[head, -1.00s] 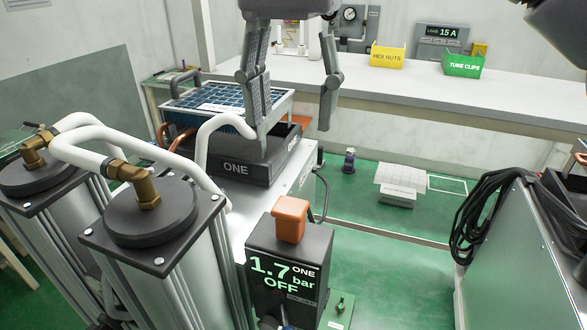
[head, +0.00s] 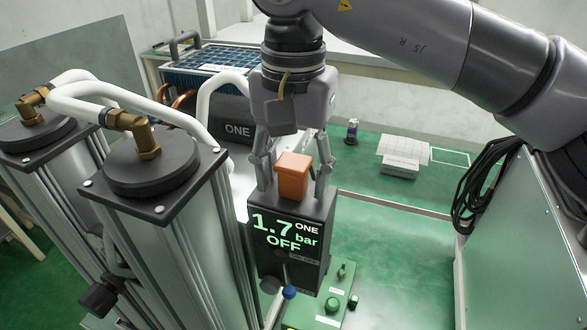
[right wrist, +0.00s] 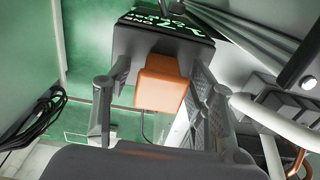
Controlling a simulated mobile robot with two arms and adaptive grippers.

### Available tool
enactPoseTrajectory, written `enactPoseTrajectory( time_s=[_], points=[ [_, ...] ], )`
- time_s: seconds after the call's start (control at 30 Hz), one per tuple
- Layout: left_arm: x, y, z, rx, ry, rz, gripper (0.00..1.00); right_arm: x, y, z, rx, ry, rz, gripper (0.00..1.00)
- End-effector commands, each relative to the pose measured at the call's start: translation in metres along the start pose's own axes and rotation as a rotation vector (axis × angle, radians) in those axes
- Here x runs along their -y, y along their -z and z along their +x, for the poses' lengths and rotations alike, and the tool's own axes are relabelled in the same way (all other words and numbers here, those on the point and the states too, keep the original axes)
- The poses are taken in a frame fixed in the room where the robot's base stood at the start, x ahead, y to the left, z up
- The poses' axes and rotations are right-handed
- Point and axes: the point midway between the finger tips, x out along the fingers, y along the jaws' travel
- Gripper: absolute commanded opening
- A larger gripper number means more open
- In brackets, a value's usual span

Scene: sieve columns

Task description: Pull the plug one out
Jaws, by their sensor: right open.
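The orange plug (head: 292,178) sits upright on top of the dark control box labelled ONE (head: 290,235), whose screen reads 1.7 bar OFF. My right gripper (head: 292,190) reaches down from above behind the plug, with one finger on each side of it. The fingers look open, with gaps to the plug. In the right wrist view the plug (right wrist: 162,84) stands between the two spread fingers (right wrist: 160,112), and the control box (right wrist: 165,45) is beyond it. My left gripper is not in view.
Two metal columns (head: 165,230) with white hoses (head: 100,95) stand close on the left of the box. A green plate with knobs (head: 330,305) is in front at right. A cabinet with black cables (head: 490,190) stands at right. Green floor (head: 390,250) lies free between.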

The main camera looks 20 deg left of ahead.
Motion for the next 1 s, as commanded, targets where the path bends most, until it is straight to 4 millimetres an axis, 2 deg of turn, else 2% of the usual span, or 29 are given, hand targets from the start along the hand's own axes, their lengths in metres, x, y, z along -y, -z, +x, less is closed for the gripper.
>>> enactPoseTrajectory(
  time_s=[0.3, 0.97, 1.0],
  points=[
    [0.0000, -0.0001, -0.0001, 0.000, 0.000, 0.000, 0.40, 0.0000, 0.0001, 0.0023, 0.000, 0.000, 0.001, 0.51],
    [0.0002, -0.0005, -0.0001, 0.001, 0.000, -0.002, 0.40, 0.0000, 0.0000, 0.0020, 0.000, 0.000, 0.001, 0.07],
    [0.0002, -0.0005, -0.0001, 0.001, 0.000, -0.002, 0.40, 0.0000, 0.0000, 0.0020, 0.000, 0.000, 0.001, 0.32]
  ],
)
